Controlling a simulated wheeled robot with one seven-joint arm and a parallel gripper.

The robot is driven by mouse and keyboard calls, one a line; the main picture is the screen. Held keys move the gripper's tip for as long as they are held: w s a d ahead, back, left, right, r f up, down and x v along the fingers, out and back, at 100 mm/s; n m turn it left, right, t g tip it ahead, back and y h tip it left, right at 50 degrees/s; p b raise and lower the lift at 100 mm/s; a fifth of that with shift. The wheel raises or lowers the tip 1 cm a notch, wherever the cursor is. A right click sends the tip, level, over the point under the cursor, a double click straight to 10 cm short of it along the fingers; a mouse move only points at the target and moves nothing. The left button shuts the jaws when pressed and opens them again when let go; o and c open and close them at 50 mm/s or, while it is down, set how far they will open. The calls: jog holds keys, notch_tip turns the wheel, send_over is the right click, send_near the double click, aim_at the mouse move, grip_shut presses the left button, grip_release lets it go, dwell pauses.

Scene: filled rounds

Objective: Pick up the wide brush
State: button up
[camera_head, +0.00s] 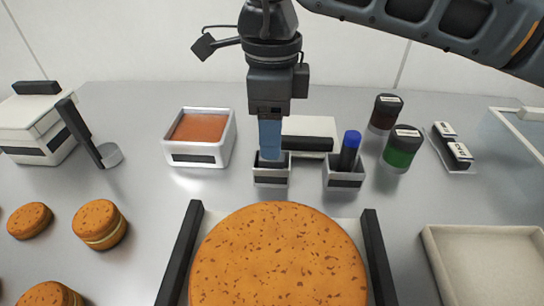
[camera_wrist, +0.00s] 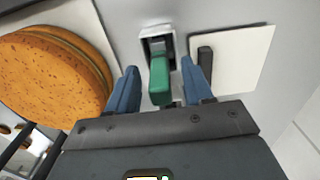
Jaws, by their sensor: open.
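A tool with a green handle (camera_wrist: 159,82) stands in a small holder (camera_wrist: 155,38) in the wrist view; it may be the wide brush, but its head is hidden. My gripper (camera_wrist: 160,75) is open, with one blue finger on each side of the green handle and gaps between. In the head view my gripper (camera_head: 270,152) points down at the small grey holder (camera_head: 271,179) and hides the handle. A second tool with a blue handle (camera_head: 350,147) stands in another small holder (camera_head: 344,180) to the right.
A large round cake (camera_head: 278,258) lies in front. A tub of orange filling (camera_head: 200,152) is left of the holder, and a white block with a black bar (camera_head: 310,127) is behind. Jars (camera_head: 403,148) stand at right, near an empty beige tray (camera_head: 485,265).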

jog(key=shift+c, duration=0.3)
grip_shut()
notch_tip(320, 180, up, 10)
jog(key=shift+r, duration=0.1)
dwell(0.5)
